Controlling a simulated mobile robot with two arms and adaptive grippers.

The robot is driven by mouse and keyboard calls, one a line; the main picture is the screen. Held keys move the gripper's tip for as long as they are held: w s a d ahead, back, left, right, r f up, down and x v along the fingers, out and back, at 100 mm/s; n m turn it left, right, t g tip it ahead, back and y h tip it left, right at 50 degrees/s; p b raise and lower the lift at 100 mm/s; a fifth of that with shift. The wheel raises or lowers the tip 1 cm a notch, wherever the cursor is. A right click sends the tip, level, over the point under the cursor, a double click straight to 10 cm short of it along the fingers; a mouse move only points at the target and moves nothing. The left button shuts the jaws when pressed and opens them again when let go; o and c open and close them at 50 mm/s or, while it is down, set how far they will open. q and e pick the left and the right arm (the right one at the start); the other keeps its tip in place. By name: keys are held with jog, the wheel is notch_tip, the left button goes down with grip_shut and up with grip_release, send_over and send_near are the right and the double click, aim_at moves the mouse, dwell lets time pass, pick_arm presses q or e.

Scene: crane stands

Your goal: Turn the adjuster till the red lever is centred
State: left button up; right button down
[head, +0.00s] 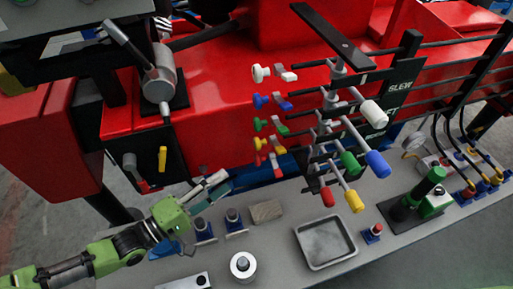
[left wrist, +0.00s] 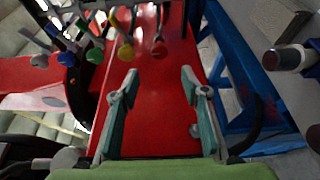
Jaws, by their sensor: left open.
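In the head view the red-knobbed lever (head: 328,196) is at the near end of a row of levers with white, blue, green and yellow knobs. The small red adjuster (head: 258,160) is lowest in a column of coloured adjusters on the red crane body. My left gripper (head: 218,186) is open and empty, below and left of that adjuster and apart from it. In the left wrist view, a red knob (left wrist: 159,47) shows beyond my open fingers, right of other coloured knobs. I cannot tell whether these are levers or adjusters. My right gripper is not in view.
A grey bench (head: 285,270) holds a shallow tray (head: 326,242), a wooden block (head: 266,211) and a green-and-black device (head: 415,196). A dark bar (head: 333,36) overhangs the levers. A yellow-handled switch (head: 162,159) is on the crane body's left. A blue frame (left wrist: 228,75) stands right of my fingers.

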pick_arm(q)
jog(key=p, duration=0.2)
send_near(255, 161)
jog(key=x, duration=0.3)
jog(key=p+x, duration=0.1)
jog(key=x, duration=0.5)
jog(key=shift+w+d, duration=0.5)
jog(key=shift+d, duration=0.1)
jog(key=shift+f, duration=0.1)
jog(key=c, duration=1.1)
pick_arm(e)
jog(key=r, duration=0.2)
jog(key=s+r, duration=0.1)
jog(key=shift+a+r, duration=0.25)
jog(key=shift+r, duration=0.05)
